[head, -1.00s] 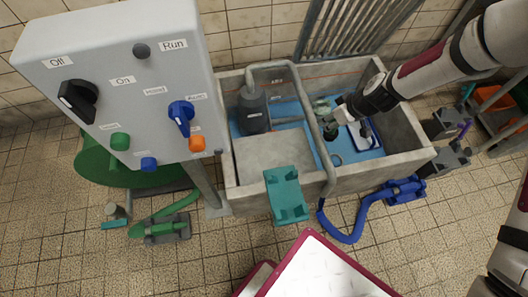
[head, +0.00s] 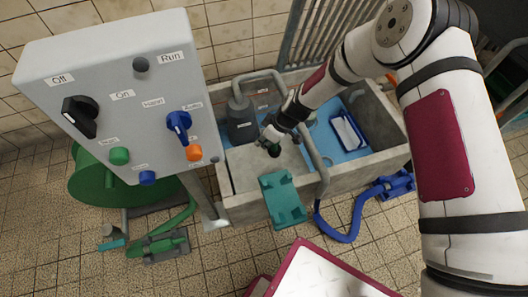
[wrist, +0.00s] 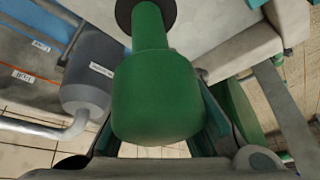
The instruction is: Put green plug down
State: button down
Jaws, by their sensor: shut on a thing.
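The green plug (wrist: 158,95) fills the middle of the wrist view, a wide green body with a narrower neck and a dark disc at its far end. My gripper (head: 270,137) is shut on it, with parts of the fingers showing on both sides of the plug in the wrist view. In the head view the plug is small and dark (head: 273,151) below the fingers, over the concrete ledge (head: 252,168) at the front of the basin. Whether it touches the ledge I cannot tell.
A grey pump (head: 240,122) stands left of my gripper, with a grey pipe (head: 312,150) curving past on the right. A teal bracket (head: 283,198) hangs at the basin front. A blue-and-white tray (head: 348,131) lies farther right. The control panel (head: 120,85) stands at left.

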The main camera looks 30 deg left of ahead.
jog(key=shift+f+b, duration=0.9)
jog(key=shift+f, duration=2.15)
jog(key=shift+f, duration=0.25)
jog(key=c, duration=1.1)
grip_release()
jog(key=p+v, duration=0.3)
jog(key=v, duration=0.9)
jog(key=shift+d+r+p, duration=0.1)
jog(key=shift+r+p, duration=0.15)
jog(key=shift+p, duration=0.1)
